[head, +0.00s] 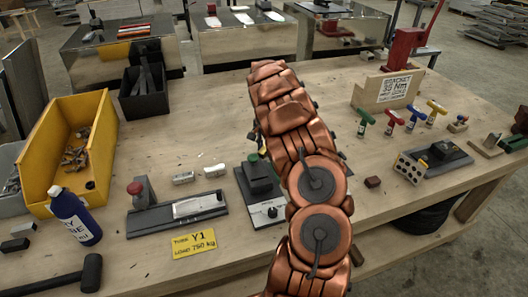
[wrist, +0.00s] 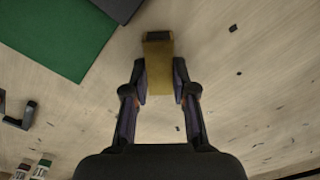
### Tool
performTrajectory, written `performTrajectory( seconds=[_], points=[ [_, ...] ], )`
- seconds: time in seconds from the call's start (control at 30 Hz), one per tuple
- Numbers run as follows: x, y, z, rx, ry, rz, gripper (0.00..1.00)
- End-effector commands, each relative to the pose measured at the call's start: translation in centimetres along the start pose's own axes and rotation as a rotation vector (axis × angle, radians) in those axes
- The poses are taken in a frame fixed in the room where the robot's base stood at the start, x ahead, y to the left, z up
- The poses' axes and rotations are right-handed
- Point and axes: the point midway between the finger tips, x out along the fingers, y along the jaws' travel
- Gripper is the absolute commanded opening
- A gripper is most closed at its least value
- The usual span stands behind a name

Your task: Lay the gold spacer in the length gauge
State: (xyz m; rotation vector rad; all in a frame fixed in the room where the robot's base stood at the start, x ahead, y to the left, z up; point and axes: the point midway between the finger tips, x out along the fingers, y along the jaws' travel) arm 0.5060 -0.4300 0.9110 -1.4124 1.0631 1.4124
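In the wrist view a gold-brown block, which looks like the gold spacer (wrist: 159,62), stands between the fingertips of my gripper (wrist: 160,88). Both fingers lie against its sides. A dark patch shows at its far end. I cannot tell whether it touches the table. In the head view my arm hides the gripper and the spacer. A long dark fixture with a pale inset strip (head: 198,206) lies at the front left and may be the length gauge; its label is not readable as such.
A green-topped black fixture (head: 258,176) sits beside my arm. A yellow bin (head: 98,150), blue bottle (head: 75,216) and yellow sign (head: 194,244) are at left. Coloured T-handles (head: 412,116) and a holed block (head: 410,168) are at right. A green surface (wrist: 50,32) borders the wrist view.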

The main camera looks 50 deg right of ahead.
Motion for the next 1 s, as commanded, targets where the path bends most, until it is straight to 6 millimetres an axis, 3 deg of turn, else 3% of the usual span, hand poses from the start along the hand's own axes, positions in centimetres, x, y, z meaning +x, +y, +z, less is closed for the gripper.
performTrajectory(
  seconds=[0.2,0.57,1.0],
  points=[
    [0.0,0.0,0.0,0.0,0.0,0.0,0.0],
    [-0.5,-0.1,-0.1,0.0,0.002,-0.001,0.0],
    [-7.7,-0.1,0.0,0.0,0.003,-0.002,0.0]
  ],
)
